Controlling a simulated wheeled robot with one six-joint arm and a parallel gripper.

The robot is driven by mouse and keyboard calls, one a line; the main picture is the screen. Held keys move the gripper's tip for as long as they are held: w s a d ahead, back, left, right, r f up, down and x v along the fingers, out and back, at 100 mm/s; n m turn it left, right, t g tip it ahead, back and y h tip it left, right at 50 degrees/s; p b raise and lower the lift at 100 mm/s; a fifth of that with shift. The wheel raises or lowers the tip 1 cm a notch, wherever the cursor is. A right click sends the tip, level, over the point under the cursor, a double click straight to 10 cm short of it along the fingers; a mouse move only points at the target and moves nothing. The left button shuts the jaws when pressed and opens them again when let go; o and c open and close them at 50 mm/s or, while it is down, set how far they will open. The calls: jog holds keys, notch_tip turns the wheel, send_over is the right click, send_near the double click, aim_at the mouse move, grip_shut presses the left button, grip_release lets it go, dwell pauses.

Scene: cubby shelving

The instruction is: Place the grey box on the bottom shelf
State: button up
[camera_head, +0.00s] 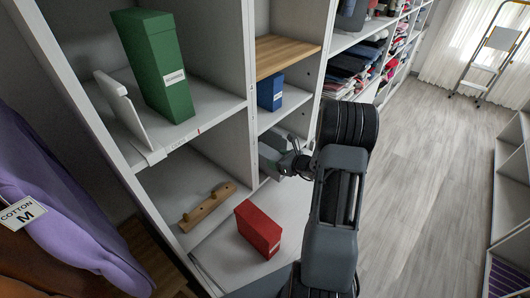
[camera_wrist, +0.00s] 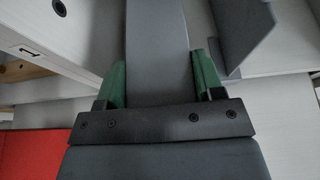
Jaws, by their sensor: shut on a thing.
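The grey box (camera_wrist: 157,40) sits between the green-padded fingers of my gripper (camera_wrist: 158,82) in the wrist view, which are shut on it. In the head view my gripper (camera_head: 287,160) is at the lower cubby right of the middle divider, below the blue box. The box shows there only as a small grey patch (camera_head: 268,156), partly hidden by my gripper and wrist. The bottom shelf (camera_head: 222,250) is a pale board low in the unit. Whether the box touches a shelf cannot be told.
A red box (camera_head: 260,229) and a wooden peg rail (camera_head: 207,206) lie low, left of my arm. A green box file (camera_head: 158,68) and a white bookend (camera_head: 122,108) stand above. A blue box (camera_head: 270,92) stands above my gripper. A grey upright plate (camera_wrist: 240,32) is close right.

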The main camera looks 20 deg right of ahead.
aim_at(265, 153)
jog(key=w+a, duration=0.1)
jog(key=w, duration=0.3)
jog(key=w+a, duration=0.1)
jog(key=shift+w+a+p, duration=0.35)
jog(key=shift+w, duration=0.15)
jog(key=shift+f, duration=0.25)
jog(key=shift+f, duration=0.1)
jog(key=shift+f, duration=0.15)
jog(key=o, duration=1)
jog(key=shift+o, duration=0.2)
jog(key=shift+r, duration=0.25)
jog(key=v, duration=1.2)
